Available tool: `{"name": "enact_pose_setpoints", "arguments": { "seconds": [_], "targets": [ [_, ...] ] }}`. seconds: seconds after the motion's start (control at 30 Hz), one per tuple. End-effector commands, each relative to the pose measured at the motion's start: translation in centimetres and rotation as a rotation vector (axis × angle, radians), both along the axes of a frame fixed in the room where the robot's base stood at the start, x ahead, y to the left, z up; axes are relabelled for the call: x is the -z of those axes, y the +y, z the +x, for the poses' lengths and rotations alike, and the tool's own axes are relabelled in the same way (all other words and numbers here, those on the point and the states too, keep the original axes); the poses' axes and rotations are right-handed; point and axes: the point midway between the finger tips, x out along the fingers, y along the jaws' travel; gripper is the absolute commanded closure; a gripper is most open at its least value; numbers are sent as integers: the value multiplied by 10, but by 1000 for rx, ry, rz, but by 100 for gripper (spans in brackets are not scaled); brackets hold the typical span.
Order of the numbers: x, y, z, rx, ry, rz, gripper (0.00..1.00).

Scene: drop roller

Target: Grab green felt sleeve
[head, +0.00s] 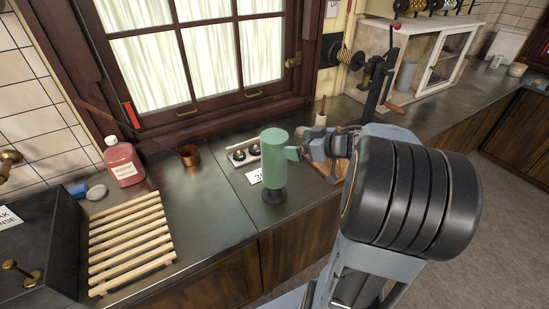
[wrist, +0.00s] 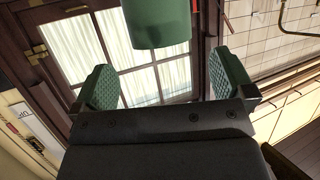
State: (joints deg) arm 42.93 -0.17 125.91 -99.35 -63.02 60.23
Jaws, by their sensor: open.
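The green felt sleeve (head: 274,155) is an upright green cylinder on a dark round base (head: 274,196) on the counter in the head view. In the wrist view the sleeve (wrist: 157,22) shows at the top, between and beyond the fingertips. My gripper (head: 293,153) is at the right side of the sleeve in the head view. Its two green padded fingers stand wide apart in the wrist view (wrist: 163,82), with nothing held between them. I cannot tell whether a finger touches the sleeve.
A white card (head: 254,177) and a panel with dark knobs (head: 244,154) lie behind the sleeve. A copper cup (head: 190,156), a wooden slatted rack (head: 130,240) and a pink bottle (head: 122,163) stand to the left. The counter between rack and sleeve is clear.

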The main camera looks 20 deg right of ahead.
Motion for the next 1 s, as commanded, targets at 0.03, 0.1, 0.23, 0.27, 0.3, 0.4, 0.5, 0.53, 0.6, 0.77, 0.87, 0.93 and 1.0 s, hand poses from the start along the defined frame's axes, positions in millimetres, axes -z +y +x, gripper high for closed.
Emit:
{"name": "enact_pose_setpoints", "arguments": {
  "seconds": [0.03, 0.1, 0.23, 0.27, 0.3, 0.4, 0.5, 0.53, 0.6, 0.77, 0.87, 0.93, 1.0],
  "targets": [
    [4, 5, 7, -3, 3, 1, 0],
    [8, 9, 15, -3, 1, 1, 0],
    [12, 14, 25, -1, 0, 0, 0],
    [12, 15, 26, 0, 0, -1, 0],
    [13, 15, 28, 1, 0, -2, 0],
    [15, 17, 31, 0, 0, -1, 0],
    [19, 22, 40, -1, 1, -1, 0],
    [21, 24, 44, -2, 2, -1, 0],
    [25, 28, 52, -2, 2, 0, 0],
    [32, 36, 66, -1, 0, -2, 0],
    [34, 38, 70, 2, 1, -1, 0],
    [34, 38, 71, 1, 0, -2, 0],
    [34, 38, 71, 2, -1, -2, 0]
  ]
}}
